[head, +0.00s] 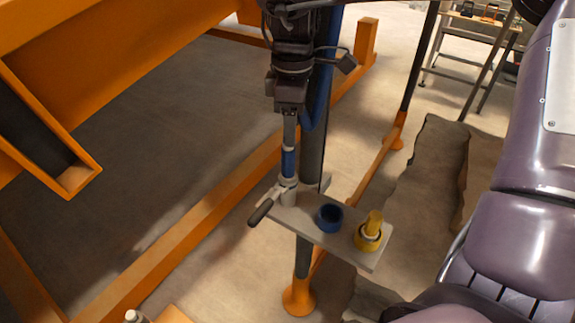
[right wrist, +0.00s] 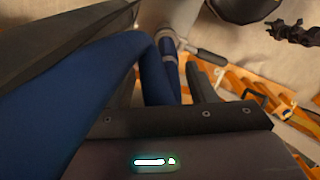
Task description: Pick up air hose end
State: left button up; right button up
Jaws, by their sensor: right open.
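The air hose end is a blue sleeve (head: 288,163) with a metal fitting and black side handle, standing upright at the left end of a grey plate (head: 300,226). It also shows in the right wrist view (right wrist: 171,68). The blue hose (head: 318,85) hangs behind my right gripper and fills the left of the right wrist view (right wrist: 85,85). My right gripper (head: 289,135) points down, open, its fingertips just above the blue sleeve. In the right wrist view the hose runs down between the fingers; I cannot tell whether they touch it. My left gripper is not in view.
The plate also carries a blue ring (head: 329,218) and a yellow ring with a yellow plug (head: 374,223). A dark post (head: 312,165) with an orange foot stands close behind my gripper. Orange beams (head: 200,225) cross the left. Bare floor (head: 220,280) lies below.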

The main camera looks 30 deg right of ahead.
aim_at(289, 155)
jog(key=shift+f, duration=1)
jog(key=f, duration=0.1)
jog(key=f+p, duration=0.1)
jog(key=a+p, duration=0.1)
jog(key=shift+s+f, duration=0.4)
jog(key=f, duration=0.2)
jog(key=shift+w+f, duration=0.25)
jog(key=shift+f, duration=0.1)
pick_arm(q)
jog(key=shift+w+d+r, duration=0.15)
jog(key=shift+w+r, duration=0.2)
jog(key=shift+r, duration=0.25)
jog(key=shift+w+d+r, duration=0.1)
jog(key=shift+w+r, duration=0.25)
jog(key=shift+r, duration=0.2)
pick_arm(e)
jog(key=shift+s, duration=0.1)
jog(key=shift+r, duration=0.1)
jog(key=shift+c, duration=0.8)
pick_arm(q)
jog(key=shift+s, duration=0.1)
pick_arm(e)
grip_shut()
